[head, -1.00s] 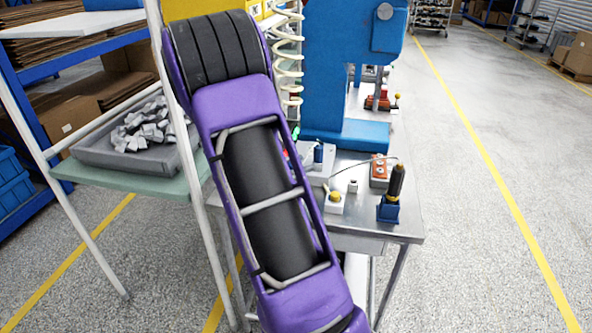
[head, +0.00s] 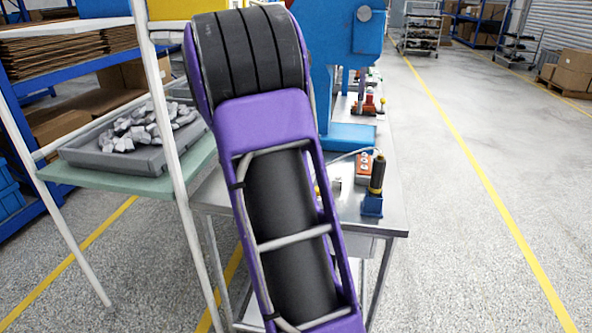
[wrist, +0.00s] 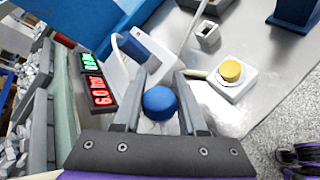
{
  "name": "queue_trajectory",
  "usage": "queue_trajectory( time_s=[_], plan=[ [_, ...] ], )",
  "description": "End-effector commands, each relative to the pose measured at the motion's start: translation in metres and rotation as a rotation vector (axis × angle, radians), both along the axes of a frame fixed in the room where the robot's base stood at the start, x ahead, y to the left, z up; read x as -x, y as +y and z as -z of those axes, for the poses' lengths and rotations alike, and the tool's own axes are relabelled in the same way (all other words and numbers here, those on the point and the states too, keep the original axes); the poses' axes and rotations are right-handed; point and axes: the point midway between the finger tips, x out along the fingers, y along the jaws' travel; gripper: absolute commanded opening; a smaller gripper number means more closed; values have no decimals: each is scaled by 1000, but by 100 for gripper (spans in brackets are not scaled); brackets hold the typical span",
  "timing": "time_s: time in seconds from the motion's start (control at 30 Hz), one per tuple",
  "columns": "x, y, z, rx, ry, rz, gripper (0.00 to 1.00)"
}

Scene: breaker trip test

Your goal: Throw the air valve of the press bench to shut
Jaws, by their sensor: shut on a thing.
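In the wrist view a round blue knob (wrist: 160,102) sits between the two grey fingers of my gripper (wrist: 157,80). The gripper is shut on this knob, which looks like the handle of the air valve. The knob's stem and the valve body under it are mostly hidden by the knob and fingers. In the head view my purple arm hides the gripper and the knob. The press bench (head: 385,222) has a bare metal top, and the blue press (head: 345,50) stands on it.
A yellow button (wrist: 231,71) on a white box is right of my gripper. A display (wrist: 97,88) with red digits is at its left. An orange-topped box (head: 364,167) and a black-handled tool in a blue holder (head: 372,205) stand on the bench. A grey tray (head: 95,157) is at the left.

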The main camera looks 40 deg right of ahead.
Motion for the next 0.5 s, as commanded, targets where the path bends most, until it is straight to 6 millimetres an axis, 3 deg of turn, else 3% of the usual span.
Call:
queue_trajectory(
  time_s=[0.47, 0.5],
  plan=[
    [-1, 0, 1, -8, -6, 3, 0],
    [-1, 0, 1, -8, -6, 3, 44]
  ],
)
